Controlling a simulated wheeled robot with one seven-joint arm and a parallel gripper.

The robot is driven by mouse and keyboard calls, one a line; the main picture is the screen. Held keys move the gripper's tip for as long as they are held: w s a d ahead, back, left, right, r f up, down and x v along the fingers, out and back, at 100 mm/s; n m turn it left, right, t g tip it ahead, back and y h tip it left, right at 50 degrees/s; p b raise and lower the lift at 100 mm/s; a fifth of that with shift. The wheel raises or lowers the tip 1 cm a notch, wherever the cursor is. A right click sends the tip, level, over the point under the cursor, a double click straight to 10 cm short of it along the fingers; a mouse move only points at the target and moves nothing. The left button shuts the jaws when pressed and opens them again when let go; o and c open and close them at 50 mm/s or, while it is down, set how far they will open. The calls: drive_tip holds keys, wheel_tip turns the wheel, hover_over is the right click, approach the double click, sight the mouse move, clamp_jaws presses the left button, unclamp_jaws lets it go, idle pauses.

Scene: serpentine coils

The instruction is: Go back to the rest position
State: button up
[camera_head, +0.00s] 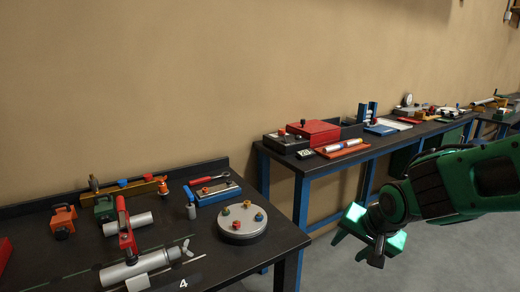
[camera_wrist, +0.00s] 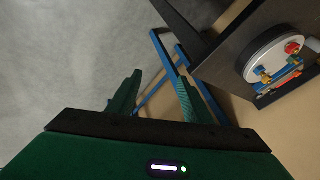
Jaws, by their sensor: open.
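My gripper (camera_head: 366,246) is at the right of the head view, in front of the gap between two dark workbenches and over the grey floor. It is empty and touches nothing. In the wrist view my gripper (camera_wrist: 155,97) shows two green fingers standing apart, with bare floor and a blue bench frame behind them. My green arm reaches in from the right edge of the head view.
The near bench (camera_head: 70,267) carries a round grey disc (camera_head: 243,222) with coloured knobs, a silver cylinder (camera_head: 135,268) and several tools. The far bench (camera_head: 285,157) holds a red box (camera_head: 314,132). The floor (camera_head: 330,270) around my gripper is clear.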

drive_tip(key=s+d+r+g+h, duration=0.1)
drive_tip(key=s+d+g+h, duration=0.15)
drive_tip(key=s+d, duration=0.95)
drive_tip(key=s+d+r+g+y, duration=0.1)
drive_tip(key=s+d+g, duration=0.2)
drive_tip(key=s+d, duration=0.3)
drive_tip(key=s, duration=0.5)
drive_tip(key=shift+s+d+r+y, duration=0.15)
drive_tip(key=shift+s+r+y, duration=0.05)
drive_tip(key=shift+r+y, duration=0.15)
drive_tip(key=shift+g, duration=0.25)
drive_tip(key=shift+w+f, duration=0.25)
drive_tip(key=shift+w, duration=0.4)
drive_tip(key=shift+c, duration=0.7)
